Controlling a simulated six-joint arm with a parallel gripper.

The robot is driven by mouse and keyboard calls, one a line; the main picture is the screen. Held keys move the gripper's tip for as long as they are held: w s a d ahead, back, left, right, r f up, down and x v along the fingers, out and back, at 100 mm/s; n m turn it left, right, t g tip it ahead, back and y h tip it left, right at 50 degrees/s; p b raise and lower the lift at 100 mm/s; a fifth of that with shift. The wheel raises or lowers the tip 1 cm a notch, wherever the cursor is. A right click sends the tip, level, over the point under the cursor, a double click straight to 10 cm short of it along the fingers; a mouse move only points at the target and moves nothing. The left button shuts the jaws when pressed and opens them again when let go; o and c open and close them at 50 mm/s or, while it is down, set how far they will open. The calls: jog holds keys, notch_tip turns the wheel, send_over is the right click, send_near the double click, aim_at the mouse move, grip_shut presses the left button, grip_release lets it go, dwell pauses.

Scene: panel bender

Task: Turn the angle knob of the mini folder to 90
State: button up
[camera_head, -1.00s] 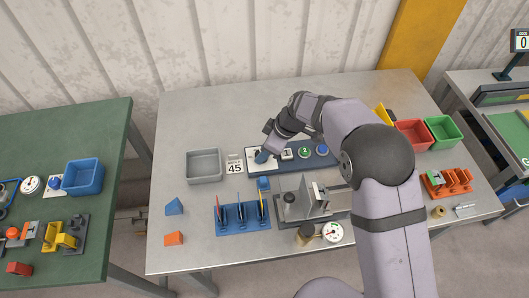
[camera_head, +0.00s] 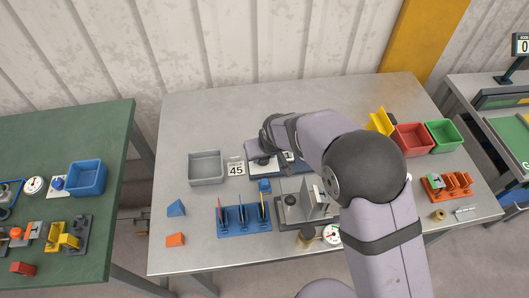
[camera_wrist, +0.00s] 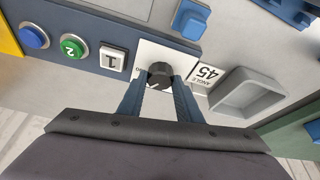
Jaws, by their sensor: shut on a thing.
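The angle knob (camera_wrist: 160,72) is a dark round knob on a white plate of the blue control panel (camera_wrist: 110,22). In the wrist view my gripper (camera_wrist: 160,84) has its two blue fingers on either side of the knob, shut on it. A white card (camera_wrist: 207,74) beside the plate reads 45; it also shows in the head view (camera_head: 236,169). In the head view my gripper (camera_head: 262,162) is over the left end of the panel, and my arm covers much of the panel. The plate's scale marks are too small to read fully.
A grey bin (camera_head: 207,168) stands left of the card. On the panel are a white button (camera_wrist: 113,58) marked 1, a green button (camera_wrist: 74,47) marked 2 and a blue button (camera_wrist: 34,36). A blue rack (camera_head: 244,220) and the grey folder (camera_head: 300,208) stand in front.

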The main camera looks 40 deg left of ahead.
jog(key=shift+a+f+m+t+b, duration=0.15)
jog(key=shift+m+t+b, duration=0.25)
jog(key=shift+m+b, duration=0.65)
jog(key=m+h+b, duration=0.1)
jog(key=m+b, duration=0.1)
jog(key=b, duration=0.1)
jog(key=shift+s+a+f+t, duration=0.1)
jog(key=shift+t, duration=0.2)
jog(key=m+b, duration=0.1)
jog(key=m+h+b, duration=0.1)
jog(key=m+b, duration=0.2)
jog(key=shift+s+r+t, duration=0.1)
jog(key=shift+r+t, duration=0.15)
jog(key=shift+t, duration=0.05)
jog(key=shift+h, duration=0.3)
jog(key=o, duration=1)
jog(key=shift+o, duration=0.2)
jog(key=b+v, duration=0.1)
jog(key=v, duration=0.6)
jog(key=shift+r+b, duration=0.2)
jog(key=shift+b, duration=0.1)
